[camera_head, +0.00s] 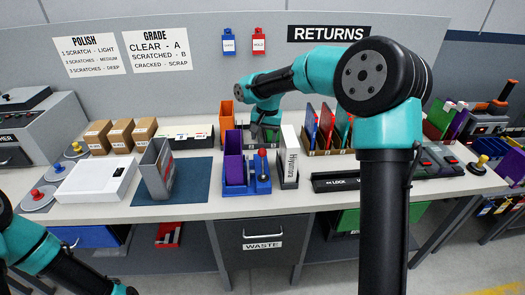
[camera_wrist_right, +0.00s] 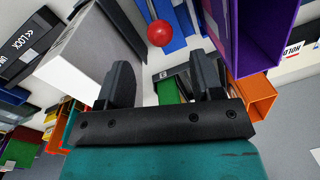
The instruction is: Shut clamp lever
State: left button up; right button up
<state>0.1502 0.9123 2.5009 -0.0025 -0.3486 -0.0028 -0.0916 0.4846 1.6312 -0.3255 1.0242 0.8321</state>
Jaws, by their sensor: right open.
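A blue clamp fixture (camera_head: 236,188) stands on the bench and holds a purple case (camera_head: 233,158) upright. Its lever has a red ball knob (camera_head: 262,153) and stands roughly upright at the fixture's right side. In the right wrist view the red knob (camera_wrist_right: 160,33) shows past the fingertips, between their lines, with the blue fixture (camera_wrist_right: 183,22) behind it. My right gripper (camera_head: 264,137) is just behind the knob in the head view. In the wrist view its two fingers (camera_wrist_right: 163,72) are apart, empty and not touching the knob. My left gripper is out of frame; only parts of its arm show at lower left.
A white box (camera_head: 289,157) stands close right of the fixture, and it also shows in the wrist view (camera_wrist_right: 85,55). An orange bin (camera_head: 227,120) is behind. A grey case (camera_head: 158,170) stands on the blue mat (camera_head: 196,180) at left.

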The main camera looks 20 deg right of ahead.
aim_at(262, 149)
jog(key=f, duration=0.6)
jog(key=shift+w+a+f, duration=0.15)
jog(key=shift+a+f, duration=0.1)
jog(key=shift+f, duration=0.15)
jog(key=shift+c, duration=0.2)
jog(key=c, duration=0.9)
jog(key=shift+o, duration=0.2)
jog(key=shift+a, duration=0.1)
